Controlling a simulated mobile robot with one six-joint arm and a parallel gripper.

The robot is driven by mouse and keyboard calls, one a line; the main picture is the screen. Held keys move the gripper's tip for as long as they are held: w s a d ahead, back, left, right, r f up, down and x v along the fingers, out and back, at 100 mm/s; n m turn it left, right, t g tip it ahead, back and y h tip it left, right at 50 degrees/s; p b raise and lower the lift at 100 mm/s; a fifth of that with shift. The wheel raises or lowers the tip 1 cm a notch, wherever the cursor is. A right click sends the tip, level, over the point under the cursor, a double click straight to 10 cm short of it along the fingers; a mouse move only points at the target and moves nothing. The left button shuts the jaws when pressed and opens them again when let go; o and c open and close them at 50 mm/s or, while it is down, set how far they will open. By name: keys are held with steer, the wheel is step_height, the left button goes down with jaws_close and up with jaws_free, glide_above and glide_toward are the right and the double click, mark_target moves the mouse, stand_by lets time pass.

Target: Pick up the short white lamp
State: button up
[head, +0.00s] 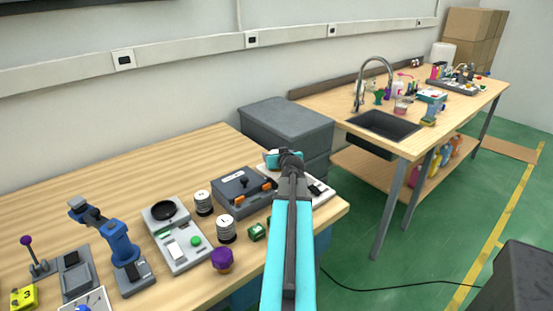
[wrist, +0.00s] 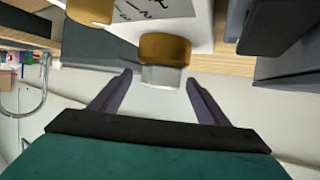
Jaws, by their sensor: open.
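In the wrist view, a short lamp-like piece (wrist: 162,76) has a pale whitish top and a gold-brown collar (wrist: 165,48). Gaps show between the fingers and the piece, and I cannot tell the exact depth. In the head view my gripper (head: 290,160) is over a white device (head: 322,190) at the table's right end. My arm hides much of it, and the lamp cannot be made out there.
A second gold-brown collar (wrist: 92,10) shows beside the first. Left of my gripper stand a grey box with orange latches (head: 244,192), striped jars (head: 226,229) and a purple-topped piece (head: 222,259). The wooden table (head: 130,165) is clear at the back.

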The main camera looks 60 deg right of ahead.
steer(key=shift+p+x, duration=0.95)
steer(key=shift+x, duration=1.7)
steer(key=shift+a+f, duration=0.1)
steer(key=shift+a, duration=0.05)
steer(key=shift+s, duration=0.1)
steer(key=c, duration=1.1)
steer(key=shift+c, duration=0.2)
